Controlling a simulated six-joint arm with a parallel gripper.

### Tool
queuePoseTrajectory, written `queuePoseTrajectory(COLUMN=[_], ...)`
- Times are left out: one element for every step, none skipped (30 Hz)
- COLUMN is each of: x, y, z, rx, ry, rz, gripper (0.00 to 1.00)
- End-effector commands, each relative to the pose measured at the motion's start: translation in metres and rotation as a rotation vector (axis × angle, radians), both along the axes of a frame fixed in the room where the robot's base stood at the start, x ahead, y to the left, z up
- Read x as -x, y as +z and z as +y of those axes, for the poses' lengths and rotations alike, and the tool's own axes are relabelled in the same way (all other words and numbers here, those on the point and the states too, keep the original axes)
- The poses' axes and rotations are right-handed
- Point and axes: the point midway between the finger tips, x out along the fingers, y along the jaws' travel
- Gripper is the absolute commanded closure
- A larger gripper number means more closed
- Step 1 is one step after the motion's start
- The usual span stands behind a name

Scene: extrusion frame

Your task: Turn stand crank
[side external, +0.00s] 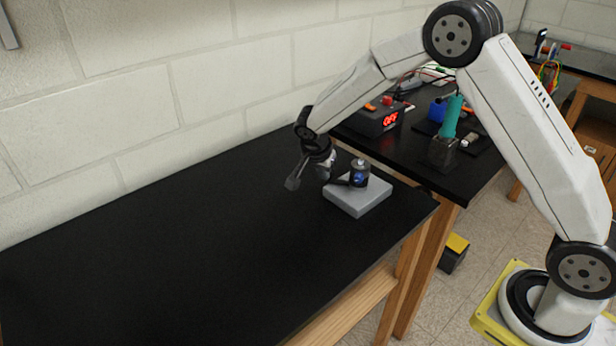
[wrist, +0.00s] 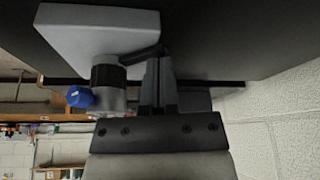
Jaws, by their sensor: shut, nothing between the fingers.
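The stand has a light grey square base (side external: 370,204) on the black bench, with a short dark upright post (side external: 359,172) bearing a blue knob or mark. In the wrist view its base (wrist: 75,32), ribbed black collar (wrist: 104,76), metal body (wrist: 112,101) and blue knob (wrist: 80,97) show. A dark crank arm (wrist: 142,56) reaches from the collar toward my fingers. My gripper (side external: 331,176) is low, just left of the post. In the wrist view my gripper (wrist: 158,72) is shut with its fingertips beside the crank arm's end; whether they touch is unclear.
The black bench top (side external: 180,240) is clear left of the stand, with a brick wall (side external: 210,100) behind. A second bench holds a power supply (side external: 380,117) with a red display and a teal-handled tool (side external: 451,116).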

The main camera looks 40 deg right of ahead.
Motion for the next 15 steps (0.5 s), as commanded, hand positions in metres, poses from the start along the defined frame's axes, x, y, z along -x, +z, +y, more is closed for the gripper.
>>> queuePoseTrajectory(x=[-0.002,-0.003,-0.004,-0.005,-0.006,-0.008,-0.009,-0.01,-0.011,-0.012,-0.013,-0.014,-0.015,-0.016,-0.017], y=[-0.001,-0.001,0.0,0.0,0.0,0.0,-0.001,-0.001,0.0,0.0,0.0,-0.001,-0.001,-0.001,0.0], z=[-0.001,-0.002,-0.003,-0.004,-0.005,-0.007,-0.007,-0.008,-0.01,-0.011,-0.012,-0.014,-0.015,-0.016,-0.017], rx=[0.0,0.0,0.0,0.0,0.001,0.0,0.0,0.0,0.0,0.0,0.0,0.0,0.0,0.0,0.0], ry=[-0.022,-0.035,-0.053,-0.068,-0.084,-0.104,-0.119,-0.135,-0.155,-0.169,-0.185,-0.205,-0.219,-0.235,-0.256], rz=[0.001,0.001,0.0,0.001,0.0,0.001,0.001,0.001,0.0,0.0,0.0,0.001,0.001,0.001,0.001], gripper=[1.0,1.0,1.0,1.0,1.0,1.0,1.0,1.0,1.0,1.0,1.0,1.0,1.0,1.0,1.0])
